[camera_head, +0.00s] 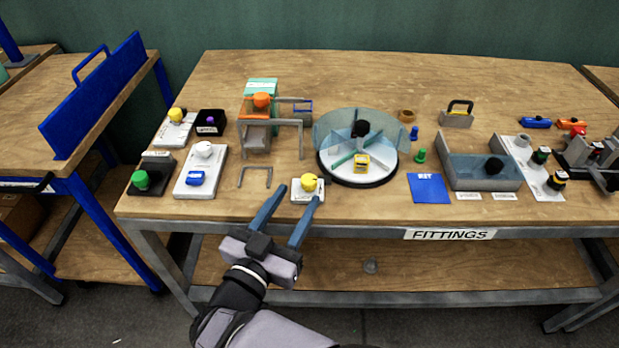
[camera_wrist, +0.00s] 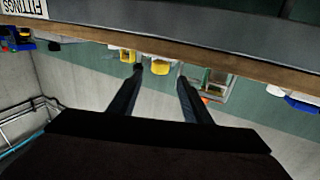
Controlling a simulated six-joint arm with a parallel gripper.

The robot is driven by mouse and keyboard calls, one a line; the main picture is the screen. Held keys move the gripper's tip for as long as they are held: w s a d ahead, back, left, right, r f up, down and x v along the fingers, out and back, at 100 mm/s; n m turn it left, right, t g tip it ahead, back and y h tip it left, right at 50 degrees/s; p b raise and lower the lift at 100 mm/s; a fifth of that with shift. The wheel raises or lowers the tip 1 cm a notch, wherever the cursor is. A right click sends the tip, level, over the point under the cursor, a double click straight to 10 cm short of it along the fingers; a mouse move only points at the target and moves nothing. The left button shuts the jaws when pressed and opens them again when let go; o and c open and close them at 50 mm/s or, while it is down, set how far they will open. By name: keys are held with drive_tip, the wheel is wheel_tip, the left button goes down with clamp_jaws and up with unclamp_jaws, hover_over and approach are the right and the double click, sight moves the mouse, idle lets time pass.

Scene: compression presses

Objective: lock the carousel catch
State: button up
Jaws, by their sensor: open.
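The carousel is a round turntable (camera_head: 335,172) with a black hub knob, pale dividers and a clear curved guard (camera_head: 388,127). A yellow block (camera_head: 361,163) sits at its front. Left of it, near the table's front edge, a yellow knob (camera_head: 309,182) stands on a small white plate (camera_head: 300,197). I cannot tell which part is the catch. My gripper (camera_head: 298,194) is open and empty at the front edge, its fingers pointing toward the yellow knob. In the wrist view the yellow knob (camera_wrist: 160,67) shows beyond and between the fingertips, with no clear contact.
Left stand a white base (camera_head: 203,180) with a blue block and an orange-topped press (camera_head: 261,102). A thin grey bracket (camera_head: 255,170) is left of the yellow knob. Right are green and blue pegs, a blue card (camera_head: 428,188) and a grey bin (camera_head: 480,178).

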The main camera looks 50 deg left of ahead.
sight(305, 186)
drive_tip(key=shift+x, duration=3.6)
drive_tip(key=shift+c, duration=0.5)
drive_tip(key=c, duration=0.9)
